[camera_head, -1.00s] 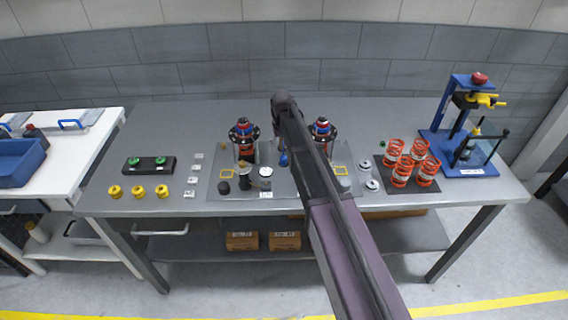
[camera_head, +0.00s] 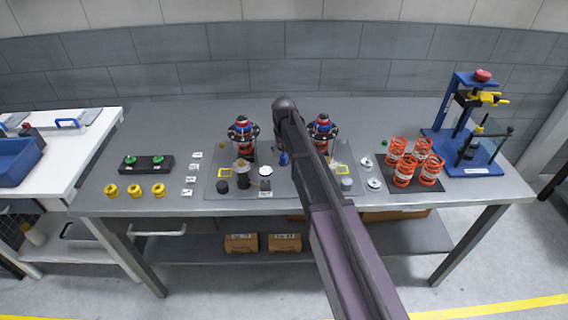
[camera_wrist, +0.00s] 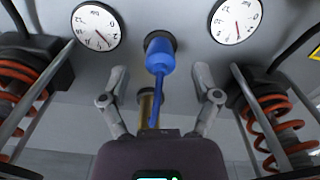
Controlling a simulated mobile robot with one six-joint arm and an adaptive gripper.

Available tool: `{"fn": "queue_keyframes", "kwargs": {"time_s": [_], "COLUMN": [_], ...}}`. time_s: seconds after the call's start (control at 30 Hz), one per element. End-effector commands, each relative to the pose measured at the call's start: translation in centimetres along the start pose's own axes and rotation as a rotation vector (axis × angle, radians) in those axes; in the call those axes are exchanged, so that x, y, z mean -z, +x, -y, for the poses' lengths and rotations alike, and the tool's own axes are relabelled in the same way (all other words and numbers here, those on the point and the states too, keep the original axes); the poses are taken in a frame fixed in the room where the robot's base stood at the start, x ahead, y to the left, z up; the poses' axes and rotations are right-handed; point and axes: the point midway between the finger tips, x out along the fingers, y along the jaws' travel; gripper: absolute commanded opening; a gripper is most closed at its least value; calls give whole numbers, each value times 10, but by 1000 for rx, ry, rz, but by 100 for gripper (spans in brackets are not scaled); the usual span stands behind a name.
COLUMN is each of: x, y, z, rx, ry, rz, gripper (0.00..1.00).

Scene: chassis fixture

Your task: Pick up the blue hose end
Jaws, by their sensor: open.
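The blue hose end (camera_wrist: 160,55) shows in the wrist view, with a wide blue head against a dark round base and a thin blue stem running down the picture. In the head view it is a small blue shape (camera_head: 284,158) beside my arm, between two red-and-black spring units. My gripper (camera_wrist: 159,76) is open, with one finger on each side of the blue hose end and a visible gap to both. Nothing is held. In the head view my arm hides the gripper.
Orange coil springs on the left (camera_wrist: 25,85) and right (camera_wrist: 275,105) flank the gripper. Two white dials (camera_wrist: 97,27) (camera_wrist: 235,20) sit near the blue head. A brass cylinder (camera_wrist: 149,105) lies between the fingers. Red springs (camera_head: 404,170) and a blue press (camera_head: 462,130) stand at right.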

Motion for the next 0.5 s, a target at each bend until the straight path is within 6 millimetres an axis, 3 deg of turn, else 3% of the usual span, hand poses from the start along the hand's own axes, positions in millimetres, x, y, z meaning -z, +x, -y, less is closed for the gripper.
{"fn": "queue_keyframes", "kwargs": {"time_s": [0.2, 0.5], "x": [0, 0], "y": [16, 18], "z": [0, 0], "rx": [0, 0], "ry": [0, 0], "rz": [0, 0], "gripper": [80, 80]}}
